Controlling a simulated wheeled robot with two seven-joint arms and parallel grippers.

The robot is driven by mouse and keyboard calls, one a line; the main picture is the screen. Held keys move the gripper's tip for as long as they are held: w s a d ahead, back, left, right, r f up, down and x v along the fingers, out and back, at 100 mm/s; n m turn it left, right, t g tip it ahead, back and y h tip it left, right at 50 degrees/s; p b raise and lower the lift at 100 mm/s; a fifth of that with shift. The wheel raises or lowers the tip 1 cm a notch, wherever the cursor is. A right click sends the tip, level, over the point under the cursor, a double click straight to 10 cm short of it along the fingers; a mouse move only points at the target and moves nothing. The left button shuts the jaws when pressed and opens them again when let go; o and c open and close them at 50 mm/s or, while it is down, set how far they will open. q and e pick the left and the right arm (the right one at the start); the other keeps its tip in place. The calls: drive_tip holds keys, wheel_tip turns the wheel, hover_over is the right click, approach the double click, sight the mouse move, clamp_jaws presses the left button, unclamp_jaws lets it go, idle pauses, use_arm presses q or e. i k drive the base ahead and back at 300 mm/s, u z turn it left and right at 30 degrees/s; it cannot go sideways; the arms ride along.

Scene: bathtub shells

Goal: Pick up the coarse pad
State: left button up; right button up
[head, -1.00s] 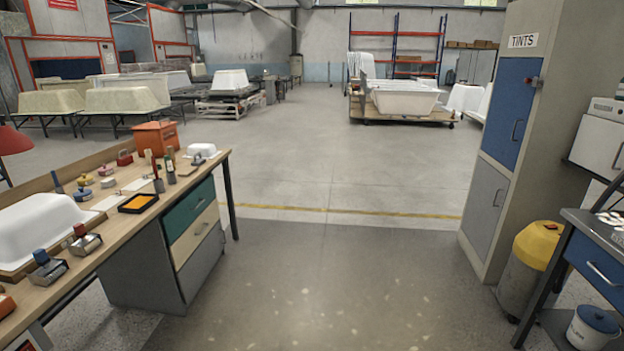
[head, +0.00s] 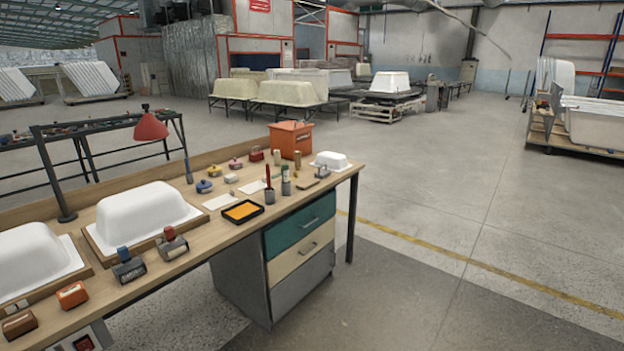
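I cannot tell which item is the coarse pad, as labels are too small to read. On the wooden bench (head: 190,262) lie several small blocks: a brown block (head: 19,326) and an orange-red block (head: 72,295) at the near left, and blocks with a dark blue knob (head: 129,267) and a red knob (head: 172,245). A flat orange pad in a black tray (head: 242,211) lies near the front edge. Neither of my grippers shows in the head view.
Two white tub shells (head: 143,216) sit on wooden boards on the bench. A red lamp (head: 150,127), an orange box (head: 291,139) and a small white tub (head: 330,160) stand farther along. Drawers (head: 300,254) are under the bench. The floor (head: 420,270) to the right is clear.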

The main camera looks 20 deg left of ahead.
sight(17, 326)
drive_tip(key=u, duration=0.95)
drive_tip(key=i, duration=1)
drive_tip(key=u, duration=0.8)
